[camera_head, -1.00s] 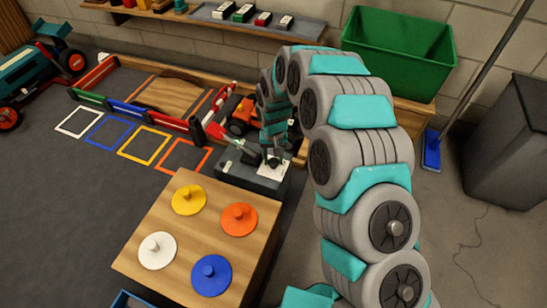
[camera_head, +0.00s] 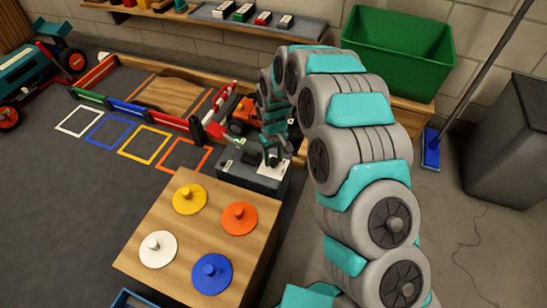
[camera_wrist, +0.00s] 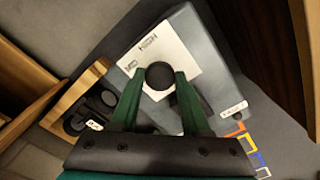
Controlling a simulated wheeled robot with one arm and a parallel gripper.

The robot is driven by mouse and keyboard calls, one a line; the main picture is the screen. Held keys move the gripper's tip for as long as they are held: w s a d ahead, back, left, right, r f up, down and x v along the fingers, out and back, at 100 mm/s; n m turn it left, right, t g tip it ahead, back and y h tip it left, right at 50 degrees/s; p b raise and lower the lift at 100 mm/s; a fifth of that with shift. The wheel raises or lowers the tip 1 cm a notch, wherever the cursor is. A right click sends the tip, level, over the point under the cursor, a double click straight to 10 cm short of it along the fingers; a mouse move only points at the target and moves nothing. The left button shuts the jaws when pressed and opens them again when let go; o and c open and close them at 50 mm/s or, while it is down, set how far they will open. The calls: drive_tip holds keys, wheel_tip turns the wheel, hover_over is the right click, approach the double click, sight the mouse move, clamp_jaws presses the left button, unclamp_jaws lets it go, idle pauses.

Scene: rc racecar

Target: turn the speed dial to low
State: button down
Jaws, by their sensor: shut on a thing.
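The speed dial (camera_wrist: 160,75) is a dark round knob on a white label plate (camera_wrist: 181,50) on a grey control box (camera_wrist: 215,75). The words MID and HIGH are readable on the plate in the wrist view; no LOW word is visible. My gripper (camera_wrist: 159,78) has its two green fingers on either side of the knob and is shut on it. In the head view my gripper (camera_head: 272,156) reaches down onto the control box (camera_head: 240,177), and the dial is hard to make out there.
A wooden table (camera_head: 180,235) with yellow, orange, white and blue knobbed discs stands in front of the box. A fenced track area (camera_head: 165,92) with an orange vehicle (camera_head: 243,115) lies behind. A green bin (camera_head: 398,50) stands at the back right. Open floor lies at left.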

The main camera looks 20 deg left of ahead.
sight(273, 160)
drive_tip(key=shift+c, duration=1.8)
unclamp_jaws()
wheel_tip(273, 160, up, 7)
drive_tip(key=shift+w, duration=0.1)
drive_tip(key=shift+r, duration=0.4)
